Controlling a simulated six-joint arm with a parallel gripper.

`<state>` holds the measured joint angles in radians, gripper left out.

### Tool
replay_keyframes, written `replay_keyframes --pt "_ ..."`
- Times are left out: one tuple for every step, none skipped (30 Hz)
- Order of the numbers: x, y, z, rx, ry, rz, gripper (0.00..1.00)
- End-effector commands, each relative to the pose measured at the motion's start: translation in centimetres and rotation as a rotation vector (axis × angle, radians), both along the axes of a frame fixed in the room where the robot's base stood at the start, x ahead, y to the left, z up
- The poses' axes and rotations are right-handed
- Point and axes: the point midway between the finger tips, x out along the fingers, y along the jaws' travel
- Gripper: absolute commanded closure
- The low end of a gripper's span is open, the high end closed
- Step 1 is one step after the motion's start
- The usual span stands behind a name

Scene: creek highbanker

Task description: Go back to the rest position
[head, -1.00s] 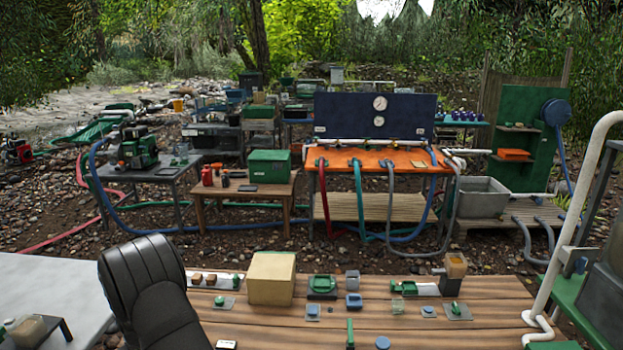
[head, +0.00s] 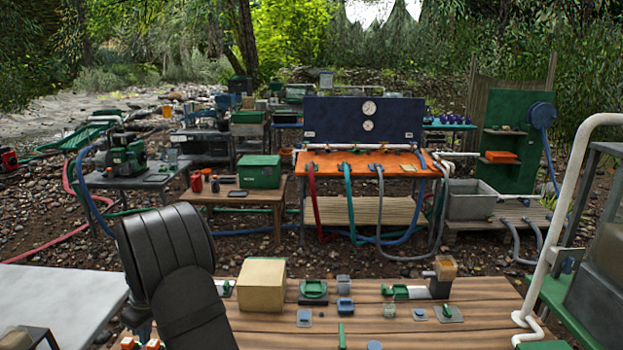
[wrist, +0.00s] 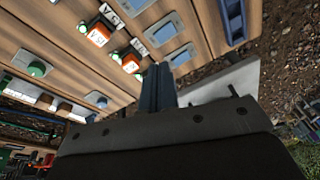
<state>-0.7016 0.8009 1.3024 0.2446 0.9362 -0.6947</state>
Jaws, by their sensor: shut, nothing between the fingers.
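My gripper (wrist: 158,86) shows in the wrist view with its two dark fingers together and nothing between them. It hangs near the wooden workbench, which fills the upper left of that view; I see no contact. In the head view my black arm rises at the lower left, and the gripper itself is mostly hidden behind it. The workbench (head: 400,325) lies in front, to the right of my arm. Two orange-and-white blocks with green knobs, one of them nearer (wrist: 98,34), sit on the bench close to the fingers.
A tan box (head: 262,286), a green-lidded block (head: 313,290) and small blue and green parts stand on the workbench. A pale table (head: 60,300) is at left. A white pipe frame (head: 560,220) stands at right. An orange-topped table (head: 365,163) with hoses is behind.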

Motion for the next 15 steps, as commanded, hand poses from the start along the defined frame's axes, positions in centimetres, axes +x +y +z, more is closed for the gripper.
replay_keyframes --pt "0.3 -0.5 0.6 0.013 0.003 0.017 1.0" --pt "0.4 -0.8 0.9 0.021 0.006 0.028 1.0" --pt "0.6 -1.1 1.3 0.031 0.009 0.046 1.0" --pt "0.7 -1.4 1.7 0.04 0.01 0.059 1.0" --pt "0.8 -1.6 2.0 0.049 0.011 0.072 1.0" --pt "0.9 -2.0 2.5 0.06 0.013 0.09 1.0" --pt "1.0 -2.2 2.8 0.07 0.015 0.102 1.0" --pt "1.1 -2.4 3.1 0.077 0.015 0.115 1.0" --pt "1.3 -2.7 3.5 0.09 0.015 0.13 1.0" --pt "1.3 -2.9 3.8 0.099 0.016 0.142 1.0" --pt "1.4 -3.1 4.1 0.106 0.015 0.154 1.0" --pt "1.5 -3.4 4.4 0.116 0.016 0.168 1.0" --pt "1.5 -3.5 4.6 0.124 0.015 0.176 1.0" --pt "1.6 -3.7 4.8 0.13 0.015 0.186 1.0" --pt "1.7 -3.9 5.1 0.138 0.014 0.196 1.0"
